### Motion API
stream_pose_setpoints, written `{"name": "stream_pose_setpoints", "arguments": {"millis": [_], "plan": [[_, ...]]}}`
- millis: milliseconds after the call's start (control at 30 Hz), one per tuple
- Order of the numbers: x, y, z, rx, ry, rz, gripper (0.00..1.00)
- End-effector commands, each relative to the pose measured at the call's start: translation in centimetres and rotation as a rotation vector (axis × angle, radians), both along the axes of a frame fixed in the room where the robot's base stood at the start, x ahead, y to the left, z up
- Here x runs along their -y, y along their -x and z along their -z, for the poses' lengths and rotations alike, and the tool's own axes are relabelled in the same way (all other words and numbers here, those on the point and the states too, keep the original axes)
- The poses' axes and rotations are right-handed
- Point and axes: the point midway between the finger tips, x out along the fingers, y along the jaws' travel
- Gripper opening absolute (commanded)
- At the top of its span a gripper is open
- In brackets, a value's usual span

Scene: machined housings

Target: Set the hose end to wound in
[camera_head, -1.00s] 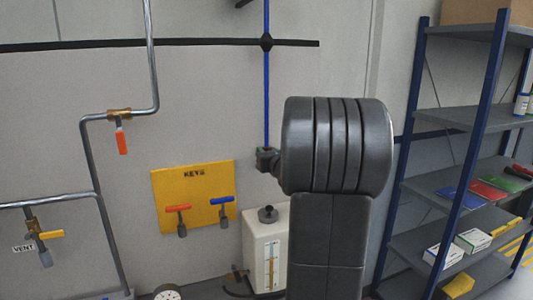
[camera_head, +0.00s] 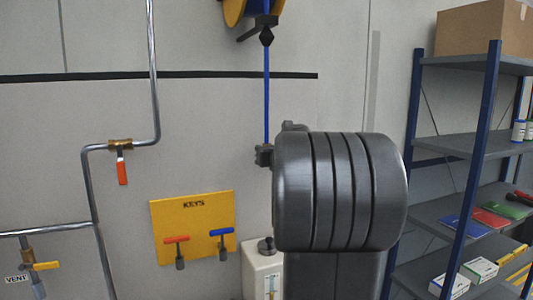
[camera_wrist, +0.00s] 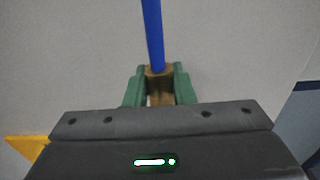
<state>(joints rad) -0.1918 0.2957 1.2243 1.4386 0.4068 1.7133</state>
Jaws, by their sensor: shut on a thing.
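A blue hose (camera_head: 266,100) hangs straight down from a yellow reel (camera_head: 236,12) at the top of the head view, cut off by the frame. A black stop (camera_head: 266,38) on the hose sits close under the reel's dark outlet arm (camera_head: 258,27); I cannot tell if they touch. My gripper (camera_head: 264,155) is shut on the brass-coloured hose end (camera_wrist: 158,74). In the wrist view, green fingers stand on both sides of the end, with the blue hose rising from it. My dark arm hides the wall to the right.
A yellow KEYS board (camera_head: 194,228) with red and blue handles hangs on the wall at lower left. Steel pipes with valves run further left. A white tank (camera_head: 263,262) stands below my gripper. A blue-posted shelf (camera_head: 468,150) with boxes stands at right.

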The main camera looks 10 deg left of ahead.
Motion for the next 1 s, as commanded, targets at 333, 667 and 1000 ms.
{"name": "stream_pose_setpoints", "arguments": {"millis": [333,667,1000], "plan": [[0.0,0.0,-0.6,0.009,-0.003,0.001,0.43],[0.9,1.3,-0.4,0.008,-0.003,0.002,0.43],[4.7,6.9,-0.3,0.009,-0.004,0.003,0.43]]}}
